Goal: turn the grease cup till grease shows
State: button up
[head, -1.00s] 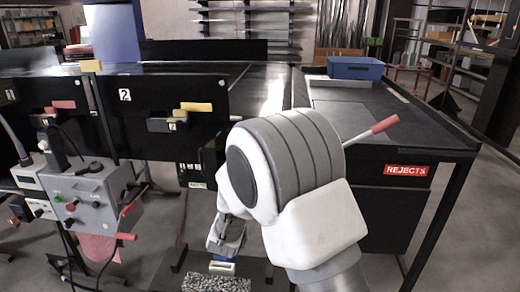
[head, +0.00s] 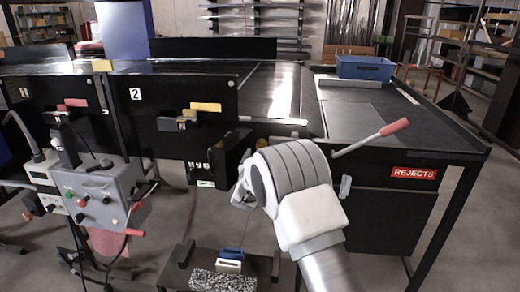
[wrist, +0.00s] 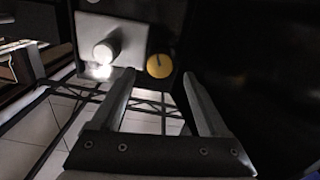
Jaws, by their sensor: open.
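A round yellow cap (wrist: 159,66) with a dark mark on its face shows in the wrist view, beside a pale plate; it looks like the grease cup. A pale round knob (wrist: 103,52) stands on the plate to its left. My gripper (wrist: 158,76) is open and empty, its fingertips below and to either side of the cap in the picture; the gap in depth is hard to judge. In the head view my gripper (head: 240,196) is beside the dark housing at the conveyor's end, partly hidden by my arm. I see no grease.
A lever with a red grip (head: 393,127) sticks out near the REJECTS box (head: 388,205). A grey control box (head: 100,195) stands at the left. A low stand (head: 262,268) holds blue and white pieces below my gripper. A blue bin (head: 365,67) sits behind.

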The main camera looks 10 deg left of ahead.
aim_at(262, 144)
jog(key=shift+w, duration=1.35)
jog(key=shift+c, duration=0.3)
grip_shut()
